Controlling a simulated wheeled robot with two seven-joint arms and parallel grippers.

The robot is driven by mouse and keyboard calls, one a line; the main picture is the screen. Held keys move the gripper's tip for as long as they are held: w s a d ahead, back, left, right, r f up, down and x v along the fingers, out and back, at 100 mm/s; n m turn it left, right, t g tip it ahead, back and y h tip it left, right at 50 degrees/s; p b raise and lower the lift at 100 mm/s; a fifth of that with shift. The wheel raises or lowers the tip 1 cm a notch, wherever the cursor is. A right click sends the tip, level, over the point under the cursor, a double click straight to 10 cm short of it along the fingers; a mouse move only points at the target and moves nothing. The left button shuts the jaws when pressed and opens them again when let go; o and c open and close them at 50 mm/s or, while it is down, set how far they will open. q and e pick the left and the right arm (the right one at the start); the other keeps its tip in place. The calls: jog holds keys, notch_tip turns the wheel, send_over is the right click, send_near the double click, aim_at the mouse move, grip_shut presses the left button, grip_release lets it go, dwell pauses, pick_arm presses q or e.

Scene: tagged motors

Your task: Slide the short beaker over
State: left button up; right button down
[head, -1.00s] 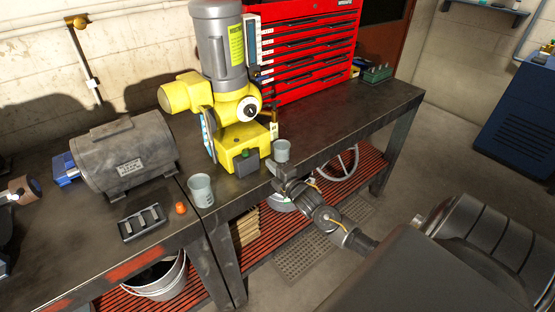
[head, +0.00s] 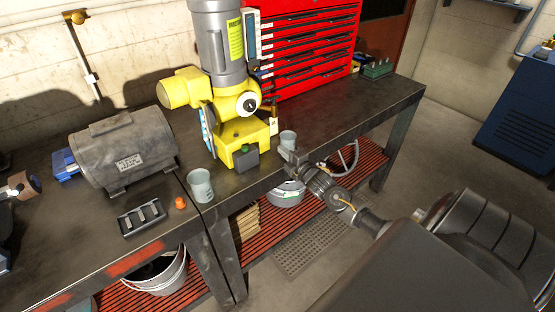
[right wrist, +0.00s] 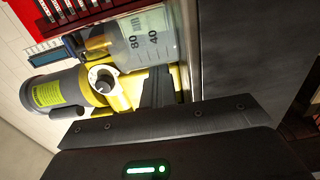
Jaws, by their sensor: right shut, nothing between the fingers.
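The short beaker (head: 288,138) is a clear greyish cup standing upright on the dark workbench, just right of the yellow machine. In the right wrist view the beaker (right wrist: 140,42) shows large, with 80 and 40 marks on its side. My right gripper (head: 288,155) is shut and empty at the bench's front edge, on the near side of the beaker. Its dark fingers (right wrist: 157,88) point at the beaker and look very close to it; whether they touch is unclear. A taller beaker (head: 200,186) stands farther left. My left gripper is out of view.
The yellow machine (head: 242,134) stands close left of the short beaker, and a red tool chest (head: 310,50) is behind it. The bench top (head: 345,108) to the right is clear. A grey motor (head: 125,152), a dark tray (head: 142,217) and an orange piece (head: 180,203) lie left.

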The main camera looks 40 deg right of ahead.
aim_at(277, 163)
jog(key=shift+a, duration=0.15)
jog(key=shift+a+r+p, duration=0.1)
jog(key=shift+a+p, duration=0.15)
jog(key=shift+p, duration=0.05)
jog(key=a, duration=0.1)
jog(key=a+p, duration=0.1)
jog(key=shift+s+a, duration=0.35)
jog(key=shift+a, duration=0.05)
jog(key=s+b, duration=0.2)
jog(key=s, duration=0.8)
jog(key=shift+a, duration=0.45)
